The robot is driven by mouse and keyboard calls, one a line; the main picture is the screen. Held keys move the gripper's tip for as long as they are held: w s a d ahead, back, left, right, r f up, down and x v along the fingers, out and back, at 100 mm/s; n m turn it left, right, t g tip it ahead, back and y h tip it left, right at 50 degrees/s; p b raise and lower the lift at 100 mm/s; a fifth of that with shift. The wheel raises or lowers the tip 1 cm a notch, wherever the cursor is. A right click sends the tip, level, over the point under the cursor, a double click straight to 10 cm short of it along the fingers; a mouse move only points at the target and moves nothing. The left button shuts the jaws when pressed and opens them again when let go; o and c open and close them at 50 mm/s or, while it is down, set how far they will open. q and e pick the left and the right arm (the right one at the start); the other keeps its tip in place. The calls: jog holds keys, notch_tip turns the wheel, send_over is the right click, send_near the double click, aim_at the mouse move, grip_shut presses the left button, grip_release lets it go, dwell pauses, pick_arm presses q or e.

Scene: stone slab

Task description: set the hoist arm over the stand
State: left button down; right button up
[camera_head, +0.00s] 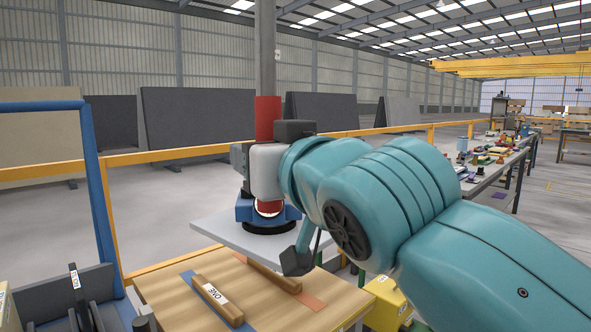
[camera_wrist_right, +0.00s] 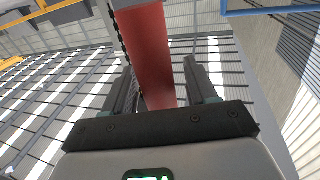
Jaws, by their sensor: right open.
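My right gripper (camera_wrist_right: 160,92) is open, with its two fingers on either side of a red bar (camera_wrist_right: 148,50) in the right wrist view. I cannot tell whether the fingers touch it. Below, a blue base (camera_head: 250,211) with a black ring sits on a pale grey slab (camera_head: 228,234). A blue frame (camera_head: 98,190) stands at the left. I cannot tell for certain which parts are the hoist arm and the stand. My left gripper is out of view.
A wooden table (camera_head: 165,297) in front holds wooden bars (camera_head: 217,298), one labelled. A yellow box (camera_head: 388,300) is beneath my right arm. A yellow rail (camera_head: 180,153) runs behind. A long bench (camera_head: 488,172) with many small items stands at the right.

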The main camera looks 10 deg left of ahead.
jog(key=b+v, duration=0.2)
jog(key=v, duration=1.3)
jog(key=shift+b, duration=0.4)
